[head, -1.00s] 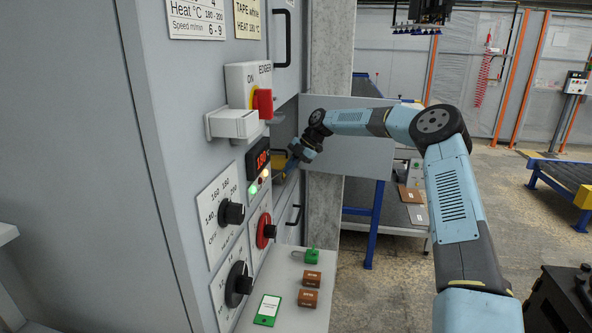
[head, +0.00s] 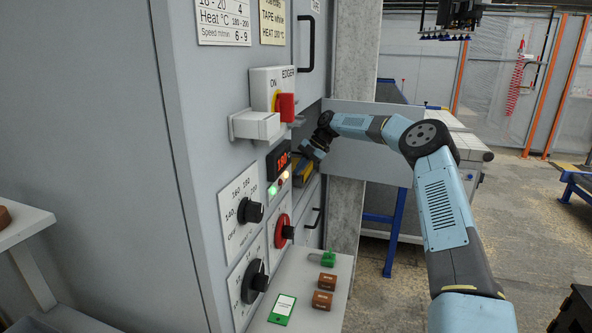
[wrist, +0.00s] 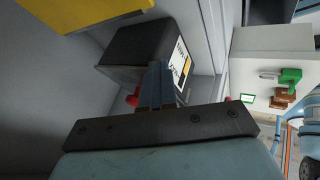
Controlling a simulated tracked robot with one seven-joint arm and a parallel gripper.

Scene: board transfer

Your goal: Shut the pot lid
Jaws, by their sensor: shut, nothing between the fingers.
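My gripper (head: 300,164) reaches into an open recess in the grey machine, beside the red digital display. In the wrist view its two blue fingers (wrist: 157,86) are together with nothing between them. They point at a dark box (wrist: 132,48) with a black and white label and appear close to it; I cannot tell whether they touch. This box may be the pot. A yellow panel (wrist: 82,10) lies beyond it at the top edge. I cannot tell whether either is the lid, or how far the lid stands open. In the head view, a yellow part (head: 304,173) shows beside the gripper.
A grey open panel (head: 365,150) stands right of the recess behind my arm. The switch box (head: 272,95), display (head: 278,158) and knobs (head: 250,211) stick out left of it. A shelf (head: 310,265) below carries brown blocks (head: 323,299) and green items. Open floor lies right.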

